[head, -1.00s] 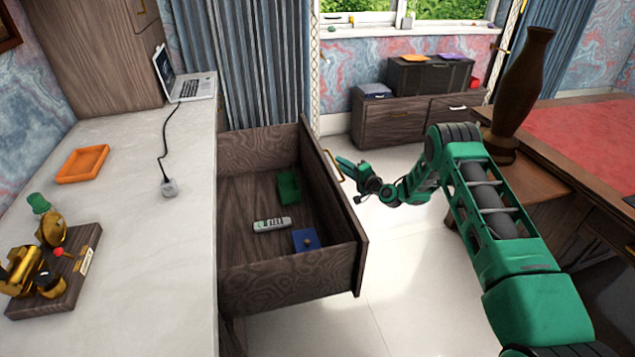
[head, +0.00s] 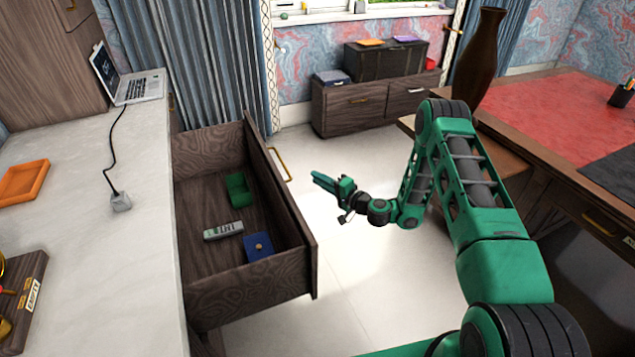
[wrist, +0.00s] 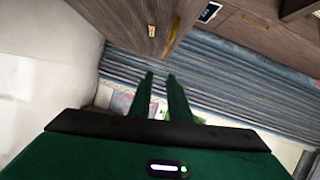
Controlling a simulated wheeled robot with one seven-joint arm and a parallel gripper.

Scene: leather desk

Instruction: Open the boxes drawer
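The wooden drawer (head: 247,281) stands pulled well out from the white-topped cabinet. Its brass handle (head: 279,164) is on the front panel. Inside lie a green box (head: 239,190), a grey remote (head: 223,231) and a blue box (head: 258,247) with a small brass-coloured knob. My gripper (head: 322,181) is to the right of the drawer front, apart from the handle and empty. In the wrist view its two green fingers (wrist: 160,76) show a gap between them. A wooden panel with brass fittings fills the top of that view.
The white desktop (head: 80,215) bears a laptop (head: 128,82), an orange tray (head: 22,181) and a wooden stand (head: 22,290). A low cabinet (head: 350,108) stands under the window. A red-topped desk (head: 560,105) and a brown vase (head: 481,60) are on the right. Pale floor is clear beside the drawer.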

